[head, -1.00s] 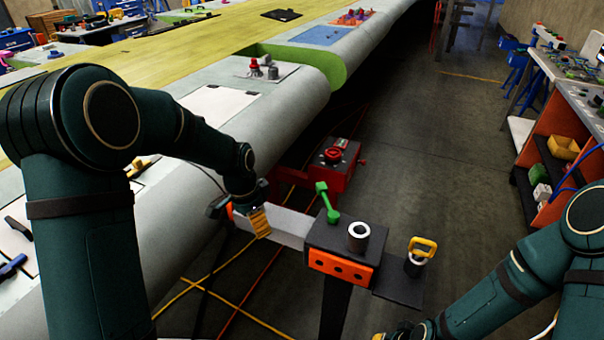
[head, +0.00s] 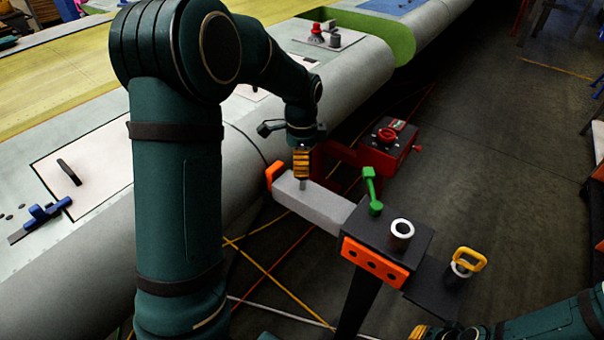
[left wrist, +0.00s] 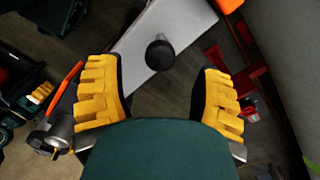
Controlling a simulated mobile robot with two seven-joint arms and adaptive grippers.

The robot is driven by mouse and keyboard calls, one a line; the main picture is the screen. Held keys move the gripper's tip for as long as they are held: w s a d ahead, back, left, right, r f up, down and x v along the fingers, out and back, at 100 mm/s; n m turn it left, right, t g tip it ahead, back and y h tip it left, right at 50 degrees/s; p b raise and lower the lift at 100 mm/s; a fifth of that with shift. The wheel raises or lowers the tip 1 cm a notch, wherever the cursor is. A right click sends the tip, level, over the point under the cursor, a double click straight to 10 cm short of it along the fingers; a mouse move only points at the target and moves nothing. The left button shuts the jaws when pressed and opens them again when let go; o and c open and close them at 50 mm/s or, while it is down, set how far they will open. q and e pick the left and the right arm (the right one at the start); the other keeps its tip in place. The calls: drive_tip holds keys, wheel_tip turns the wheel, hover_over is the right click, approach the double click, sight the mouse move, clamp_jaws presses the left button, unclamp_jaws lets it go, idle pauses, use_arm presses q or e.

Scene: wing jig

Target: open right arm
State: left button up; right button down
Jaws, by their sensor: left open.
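A pale grey bar (head: 322,208) with an orange end piece (head: 274,175) reaches left from a black stand head (head: 392,235). My left gripper (head: 302,172) points down over the bar near its orange end. In the left wrist view, its yellow fingers (left wrist: 158,72) are spread apart, with a dark round knob (left wrist: 160,54) on the bar showing between them. They do not close on it. A green lever (head: 371,190) stands up on the stand head. My right gripper (head: 425,332) shows only partly at the bottom edge, and its jaws are unclear.
A large grey wing (head: 360,75) runs along the left and back. A red box (head: 385,148) with a red handwheel stands behind the bar. A white-topped ring (head: 402,228) and a yellow-handled part (head: 470,260) sit at the right. Cables cross the floor; open floor lies right.

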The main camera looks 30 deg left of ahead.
use_arm(q)
drive_tip(key=shift+f, duration=2.15)
clamp_jaws()
